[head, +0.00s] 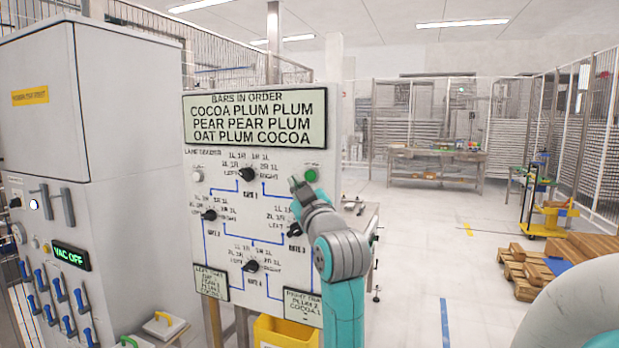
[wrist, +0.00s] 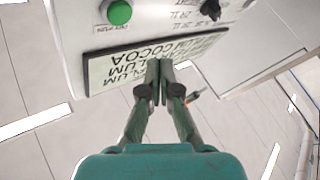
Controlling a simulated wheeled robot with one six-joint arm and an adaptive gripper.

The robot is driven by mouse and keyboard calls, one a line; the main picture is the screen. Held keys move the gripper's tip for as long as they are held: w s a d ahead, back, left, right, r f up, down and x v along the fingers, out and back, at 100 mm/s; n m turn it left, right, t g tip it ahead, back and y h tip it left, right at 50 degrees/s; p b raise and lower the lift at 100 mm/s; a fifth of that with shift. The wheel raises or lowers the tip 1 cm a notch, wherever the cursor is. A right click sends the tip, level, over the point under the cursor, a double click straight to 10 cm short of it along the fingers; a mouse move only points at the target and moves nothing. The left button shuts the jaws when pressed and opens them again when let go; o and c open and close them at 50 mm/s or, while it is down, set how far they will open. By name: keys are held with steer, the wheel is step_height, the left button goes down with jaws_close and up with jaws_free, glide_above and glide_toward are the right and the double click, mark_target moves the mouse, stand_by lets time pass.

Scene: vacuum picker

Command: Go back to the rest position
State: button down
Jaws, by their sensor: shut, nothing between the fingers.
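My gripper (head: 297,187) is in front of the upright white panel (head: 222,160), near the green button (head: 311,175) at its right side. In the wrist view my gripper (wrist: 160,72) has its two dark fingers pressed together with nothing between them. The green button (wrist: 119,12) shows at the top of that view, apart from the fingertips. The fingertips overlap the order sign (wrist: 92,80) there; I cannot tell the gap. My arm hides part of the panel's lower right. No rest marker shows.
The panel carries several black knobs (head: 247,174) and an order sign (head: 255,92). A white cabinet with a "VAC OFF" display (head: 71,256) and blue levers stands left. A yellow bin (head: 285,332) is below. Wooden pallets (head: 527,270) lie right. Floor between is clear.

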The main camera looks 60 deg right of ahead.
stand_by(0.3)
steer(key=w+a+f+y, duration=0.1)
steer(key=a+f+y, duration=0.1)
steer(key=a+f, duration=0.5)
steer(key=w+a+f+y, duration=0.1)
steer(key=w+a+f, duration=0.15)
steer(key=f, duration=0.95)
steer(key=w+a+f+y, duration=0.1)
steer(key=a+f+y, duration=0.1)
steer(key=a+f, duration=0.55)
steer(key=s+a+f+n+y, duration=0.15)
steer(key=s+a+f, duration=0.25)
steer(key=a+f, duration=0.5)
steer(key=s+a+f+y, duration=0.3)
steer(key=s+a+f, duration=0.4)
steer(key=s, duration=0.3)
steer(key=s+a+f+y, duration=0.3)
steer(key=s+a+f, duration=0.4)
steer(key=s, duration=0.4)
steer(key=s+a+n+g+y, duration=0.1)
steer(key=s+a+y, duration=0.1)
steer(key=s, duration=0.7)
steer(key=shift+s+a+r, duration=0.15)
steer(key=shift+a+r, duration=0.2)
steer(key=shift+n, duration=0.25)
